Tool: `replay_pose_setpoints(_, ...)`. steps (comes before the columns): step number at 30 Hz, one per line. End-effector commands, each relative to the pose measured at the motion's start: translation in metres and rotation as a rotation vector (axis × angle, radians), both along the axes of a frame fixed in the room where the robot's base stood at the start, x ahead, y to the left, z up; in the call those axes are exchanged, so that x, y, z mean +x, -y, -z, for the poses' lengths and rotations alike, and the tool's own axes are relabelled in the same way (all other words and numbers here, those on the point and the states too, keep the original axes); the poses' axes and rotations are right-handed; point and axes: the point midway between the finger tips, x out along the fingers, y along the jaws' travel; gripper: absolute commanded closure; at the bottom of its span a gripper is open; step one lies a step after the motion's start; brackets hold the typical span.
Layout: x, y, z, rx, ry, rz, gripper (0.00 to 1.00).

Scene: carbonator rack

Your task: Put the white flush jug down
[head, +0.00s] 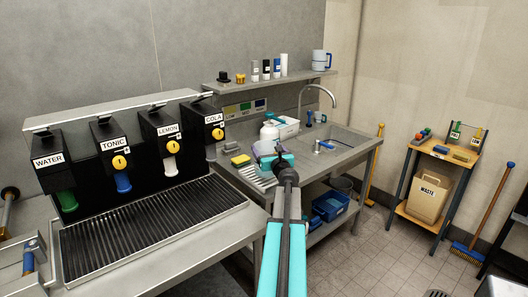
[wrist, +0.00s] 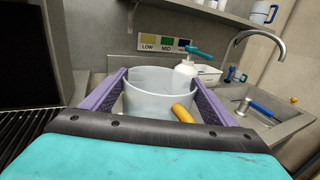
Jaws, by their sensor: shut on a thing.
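The white flush jug (wrist: 150,82) is an open, pale cylinder with a yellow handle (wrist: 183,113) on its near side. My gripper (wrist: 157,76) is shut on it, one purple finger on each side of the wall. In the head view my gripper (head: 272,158) is over the left part of the steel sink counter (head: 232,178), near the ribbed drainboard (head: 258,174). The jug is mostly hidden behind my gripper there. I cannot tell whether its base touches the counter.
A white bottle with a teal top (wrist: 186,72) stands just behind the jug. A yellow sponge (head: 240,160) lies to the left. The tap (head: 322,95) and basin are to the right. A dispenser (head: 130,150) fills the left. A blue-handled jug (head: 319,60) stands on the shelf.

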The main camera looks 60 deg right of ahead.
Motion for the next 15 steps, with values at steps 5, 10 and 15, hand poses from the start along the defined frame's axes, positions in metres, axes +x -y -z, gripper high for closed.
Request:
replay_pose_setpoints(5,0.015,0.017,0.001,0.000,0.000,0.000,0.60)
replay_pose_setpoints(10,0.027,0.030,0.003,0.001,0.001,0.000,0.60)
replay_pose_setpoints(15,0.037,0.040,0.005,0.000,0.000,0.000,0.60)
